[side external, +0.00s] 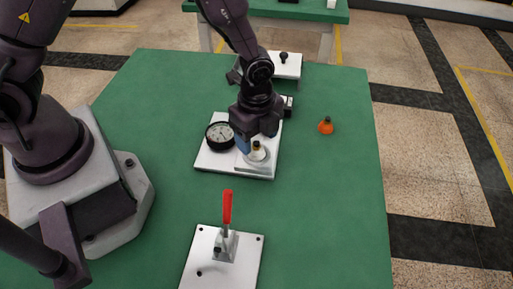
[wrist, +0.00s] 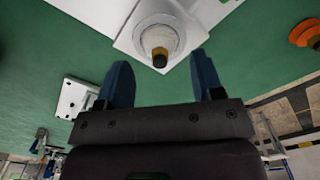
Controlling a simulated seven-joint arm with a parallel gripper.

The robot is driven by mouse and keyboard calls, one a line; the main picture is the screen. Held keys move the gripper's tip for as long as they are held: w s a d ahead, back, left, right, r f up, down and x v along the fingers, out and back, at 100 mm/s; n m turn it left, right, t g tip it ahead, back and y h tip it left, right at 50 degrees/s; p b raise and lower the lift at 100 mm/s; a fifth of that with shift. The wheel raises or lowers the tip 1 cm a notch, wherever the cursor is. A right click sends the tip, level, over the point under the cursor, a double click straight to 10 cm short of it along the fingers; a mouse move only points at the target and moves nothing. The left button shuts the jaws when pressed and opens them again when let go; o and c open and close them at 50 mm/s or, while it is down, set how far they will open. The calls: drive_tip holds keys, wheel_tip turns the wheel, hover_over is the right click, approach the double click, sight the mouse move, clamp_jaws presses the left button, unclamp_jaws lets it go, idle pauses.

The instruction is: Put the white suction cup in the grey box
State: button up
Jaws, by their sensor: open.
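The white suction cup (side external: 259,156) has a brass and black stem and stands upright on a pale square patch of the white fixture plate (side external: 216,168). In the wrist view the cup (wrist: 153,18) is at the top centre, its stem pointing toward the gap between the fingers. My gripper (side external: 252,143) is over the cup, with one blue finger beside it in the side view. In the wrist view my gripper (wrist: 160,60) is open, with both blue fingers apart and nothing between their tips. I cannot make out a separate grey box; the pale square under the cup is hard to identify.
A black-rimmed dial gauge (side external: 220,134) is left of the cup. An orange suction cup (side external: 325,127) stands on the green table (side external: 330,200) to the right. A red-handled clamp (side external: 227,210) stands in front. A white block with a black knob (side external: 284,58) is behind.

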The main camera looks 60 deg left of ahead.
sight(256, 148)
drive_tip(key=shift+f, duration=1.3)
drive_tip(key=c, duration=1)
drive_tip(key=shift+c, duration=0.2)
